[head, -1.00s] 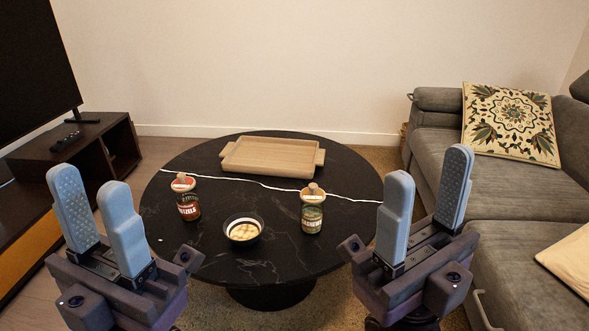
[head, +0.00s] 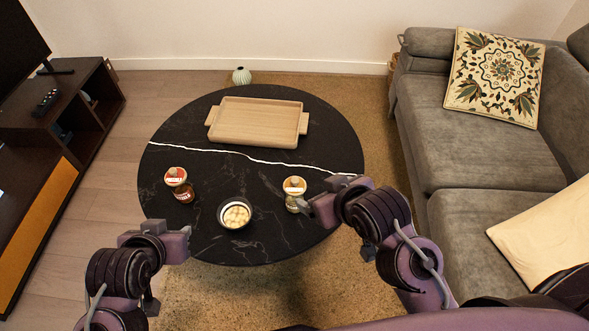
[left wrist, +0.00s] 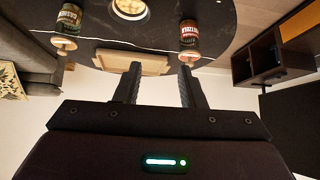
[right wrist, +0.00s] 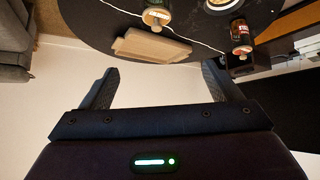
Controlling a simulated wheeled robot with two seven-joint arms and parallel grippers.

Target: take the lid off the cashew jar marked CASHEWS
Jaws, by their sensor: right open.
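Two lidded jars stand on the round black table (head: 260,235). The left jar (head: 184,195) has a red label and a lid (head: 175,176) with a wooden knob. The right jar (head: 293,203) is paler, with a similar lid (head: 294,184). My right gripper (right wrist: 160,82) is wide open and empty. In the head view my right wrist is close to the right jar's right side; my left wrist is at the table's front-left edge. Both lids sit on their jars.
A wooden tray (head: 255,122) lies at the table's back. A grey sofa (head: 440,150) is to the right, a dark TV cabinet (head: 88,98) to the left. The table's centre is clear.

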